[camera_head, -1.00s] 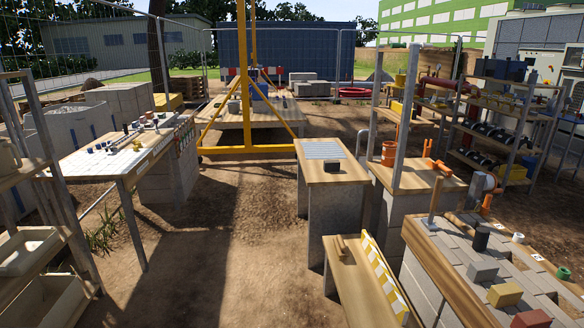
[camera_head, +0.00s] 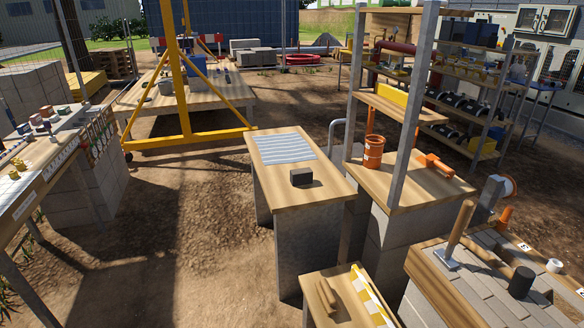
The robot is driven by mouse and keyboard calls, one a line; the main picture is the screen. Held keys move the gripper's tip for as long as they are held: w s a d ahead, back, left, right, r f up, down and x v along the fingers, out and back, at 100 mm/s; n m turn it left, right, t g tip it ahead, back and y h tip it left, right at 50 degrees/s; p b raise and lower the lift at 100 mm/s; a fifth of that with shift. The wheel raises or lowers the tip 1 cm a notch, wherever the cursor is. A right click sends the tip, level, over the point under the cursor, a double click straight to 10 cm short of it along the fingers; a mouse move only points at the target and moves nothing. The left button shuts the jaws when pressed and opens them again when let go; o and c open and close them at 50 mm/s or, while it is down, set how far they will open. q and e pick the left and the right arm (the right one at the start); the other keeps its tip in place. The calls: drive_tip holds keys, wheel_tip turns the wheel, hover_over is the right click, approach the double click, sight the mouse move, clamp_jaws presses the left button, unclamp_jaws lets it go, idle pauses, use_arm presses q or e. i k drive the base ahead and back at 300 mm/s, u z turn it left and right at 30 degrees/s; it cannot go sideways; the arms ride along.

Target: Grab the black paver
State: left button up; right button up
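A small black block (camera_head: 301,177), which looks like the black paver, lies on the wooden top of a grey block-built bench (camera_head: 291,195) in the middle of the view. It sits just in front of a light grey ribbed panel (camera_head: 286,148) on the same top. Nothing touches the block from above. Neither of my grippers is in view.
An orange bucket (camera_head: 373,151) and an orange tool (camera_head: 435,165) stand on the bench to the right. A grey post (camera_head: 411,105) rises there. A lower wooden bench (camera_head: 318,315) stands in front. Bare dirt (camera_head: 190,240) is open to the left.

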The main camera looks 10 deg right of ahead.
sight(298, 177)
drive_tip(key=i, duration=1.65)
